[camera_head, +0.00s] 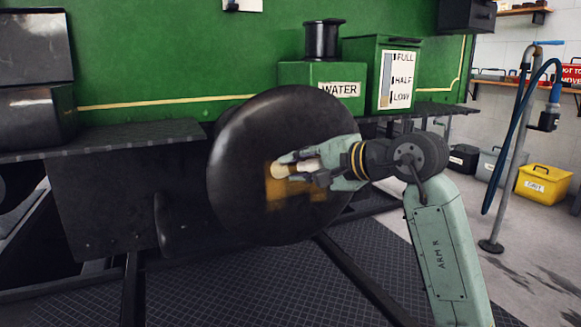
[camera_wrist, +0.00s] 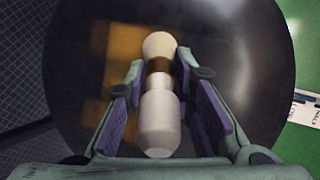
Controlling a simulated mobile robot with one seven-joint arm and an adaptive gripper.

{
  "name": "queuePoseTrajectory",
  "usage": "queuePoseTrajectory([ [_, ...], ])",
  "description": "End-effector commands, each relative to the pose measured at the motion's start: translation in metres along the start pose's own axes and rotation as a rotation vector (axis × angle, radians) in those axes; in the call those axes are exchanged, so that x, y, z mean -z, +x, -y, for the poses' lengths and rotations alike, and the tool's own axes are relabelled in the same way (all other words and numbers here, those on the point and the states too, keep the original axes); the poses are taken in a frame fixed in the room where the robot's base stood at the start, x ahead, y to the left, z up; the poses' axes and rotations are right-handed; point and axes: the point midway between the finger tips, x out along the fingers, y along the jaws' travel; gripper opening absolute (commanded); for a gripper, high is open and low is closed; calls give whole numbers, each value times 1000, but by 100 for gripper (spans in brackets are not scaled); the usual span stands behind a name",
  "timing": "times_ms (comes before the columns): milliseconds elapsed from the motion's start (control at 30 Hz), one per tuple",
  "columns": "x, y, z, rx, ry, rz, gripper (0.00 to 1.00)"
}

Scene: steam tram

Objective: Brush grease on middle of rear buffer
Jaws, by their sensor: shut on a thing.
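The rear buffer is a large round dark disc (camera_head: 240,140) in front of the green tram, and it fills most of the wrist view (camera_wrist: 225,40). An amber patch of grease (camera_head: 277,193) shows on its middle; it also shows in the wrist view (camera_wrist: 125,45). My gripper (camera_head: 300,170) is in front of the buffer's middle, shut on a pale brush (camera_wrist: 158,125). The brush has a rounded handle, a brown band and a cream tip (camera_wrist: 158,45). The tip is at the buffer face beside the amber patch; I cannot tell whether it touches.
A green water box (camera_head: 300,75) and a level gauge box (camera_head: 385,105) stand on the ledge behind the buffer. At right are a standpipe with a blue hose (camera_head: 515,140) and a yellow bin (camera_head: 543,183). Dark bars run below the buffer.

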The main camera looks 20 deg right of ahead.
Motion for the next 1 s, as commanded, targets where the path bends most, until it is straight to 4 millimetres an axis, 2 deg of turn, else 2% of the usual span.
queuePoseTrajectory([
  [133, 12, -4, -2, 0, 2, -1, 0],
  [367, 18, -6, -4, 0, 0, -1, 0],
  [700, 44, -18, -9, -1, 2, -1, 0],
  [1000, 54, -22, -11, 0, 0, 0, 0],
])
